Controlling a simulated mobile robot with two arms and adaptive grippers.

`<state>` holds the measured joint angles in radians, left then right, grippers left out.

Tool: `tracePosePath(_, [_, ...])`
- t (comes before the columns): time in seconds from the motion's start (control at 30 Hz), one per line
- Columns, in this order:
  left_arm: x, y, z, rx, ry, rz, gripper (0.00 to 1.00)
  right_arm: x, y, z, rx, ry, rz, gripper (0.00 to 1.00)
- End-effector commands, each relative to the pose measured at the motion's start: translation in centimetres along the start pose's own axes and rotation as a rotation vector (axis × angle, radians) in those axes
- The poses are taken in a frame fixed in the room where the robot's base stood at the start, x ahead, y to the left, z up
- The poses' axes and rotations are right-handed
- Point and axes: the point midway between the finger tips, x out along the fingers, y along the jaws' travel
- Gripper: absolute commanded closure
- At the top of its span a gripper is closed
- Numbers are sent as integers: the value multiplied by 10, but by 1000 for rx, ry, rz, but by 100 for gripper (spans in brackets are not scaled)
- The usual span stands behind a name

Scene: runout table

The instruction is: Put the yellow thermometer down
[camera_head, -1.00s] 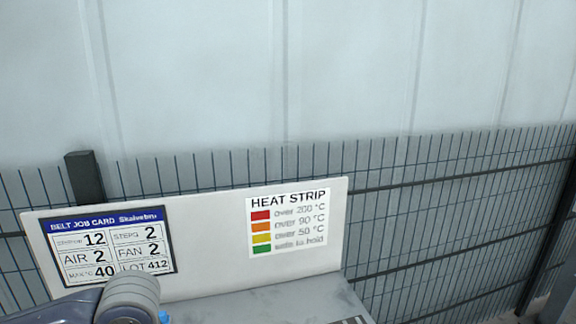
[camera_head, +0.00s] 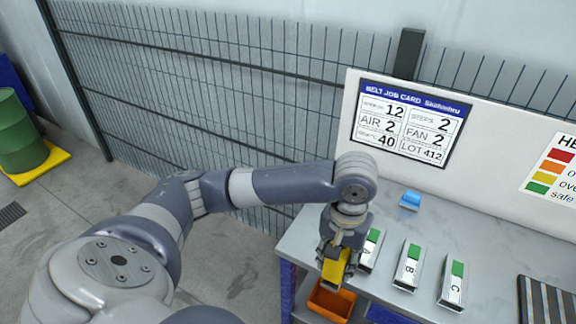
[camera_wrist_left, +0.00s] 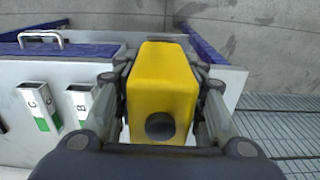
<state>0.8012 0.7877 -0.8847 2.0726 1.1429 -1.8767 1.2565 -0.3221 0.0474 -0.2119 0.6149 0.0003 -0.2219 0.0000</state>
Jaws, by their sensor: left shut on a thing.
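The yellow thermometer (camera_head: 335,267) is held in my left gripper (camera_head: 338,262), over the front left part of the grey table (camera_head: 484,238). In the left wrist view the yellow thermometer (camera_wrist_left: 162,85) fills the space between the two fingers, with a dark round end towards the camera. My left gripper (camera_wrist_left: 163,100) is shut on it. The head view does not show clearly whether the thermometer touches the table. My right gripper is not in view.
Blocks marked A (camera_head: 371,250), B (camera_head: 409,266) and C (camera_head: 453,285) with green strips stand right of the gripper. A small blue item (camera_head: 410,200) lies behind. An orange bin (camera_head: 331,303) is below the front edge. A dark ribbed plate (camera_head: 545,301) lies at right.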

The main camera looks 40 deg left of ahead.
Motion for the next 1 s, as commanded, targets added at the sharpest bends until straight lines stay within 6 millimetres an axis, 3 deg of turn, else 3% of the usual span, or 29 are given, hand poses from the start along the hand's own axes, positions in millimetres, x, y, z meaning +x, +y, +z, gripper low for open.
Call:
tracePosePath(0.17, [3,-9,-14,-19,1,-2,80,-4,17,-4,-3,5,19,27])
tracePosePath(0.3, [5,-30,-41,-23,1,-4,80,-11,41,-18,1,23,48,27])
tracePosePath(0.43, [8,-52,-69,-22,1,-4,80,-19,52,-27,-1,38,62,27])
tracePosePath(0.7, [14,-86,-117,-17,1,-1,80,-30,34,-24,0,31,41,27])
tracePosePath(0.83, [17,-94,-127,-15,0,-1,80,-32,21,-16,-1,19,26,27])
tracePosePath(1.0, [26,-97,-130,-13,-2,-1,80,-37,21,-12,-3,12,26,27])
